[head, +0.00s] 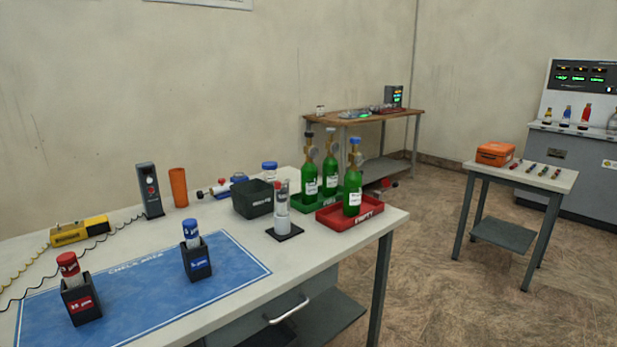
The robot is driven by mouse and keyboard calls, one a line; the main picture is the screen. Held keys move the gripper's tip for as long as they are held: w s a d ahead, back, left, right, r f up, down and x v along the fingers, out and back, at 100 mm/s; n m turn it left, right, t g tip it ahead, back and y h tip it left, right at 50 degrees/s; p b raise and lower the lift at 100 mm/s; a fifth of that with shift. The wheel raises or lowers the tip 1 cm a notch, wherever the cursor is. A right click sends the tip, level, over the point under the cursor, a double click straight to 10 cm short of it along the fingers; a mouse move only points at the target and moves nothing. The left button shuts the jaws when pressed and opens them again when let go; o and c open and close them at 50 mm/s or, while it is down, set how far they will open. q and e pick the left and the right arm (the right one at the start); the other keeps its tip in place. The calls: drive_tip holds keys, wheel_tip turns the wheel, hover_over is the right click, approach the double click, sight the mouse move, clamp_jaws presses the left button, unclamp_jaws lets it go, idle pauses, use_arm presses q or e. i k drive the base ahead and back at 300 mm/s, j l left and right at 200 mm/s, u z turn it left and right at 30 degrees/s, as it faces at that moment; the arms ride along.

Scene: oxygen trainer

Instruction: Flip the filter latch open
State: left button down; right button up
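I cannot make out a latch anywhere in the head view. A clear and white cylinder (282,205) with a reddish top stands upright on a black square base (285,232) near the table's front right; I cannot tell whether it is the filter housing. A red-capped canister (70,267) stands in a labelled black holder (83,303) on the blue mat. A blue-capped canister (191,232) stands in another black holder (197,264) to its right. Neither of my grippers is in view.
The white table (345,232) also bears a black bin (253,199), red tray (349,214), green tray (302,204), green bottles (310,182), an orange cylinder (178,187), black meter (150,190) and yellow device (79,230). The blue mat (140,290) is mostly clear.

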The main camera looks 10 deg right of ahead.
sight(279, 186)
drive_tip(key=i+l, duration=1.05)
drive_tip(key=k+l+z, duration=0.05)
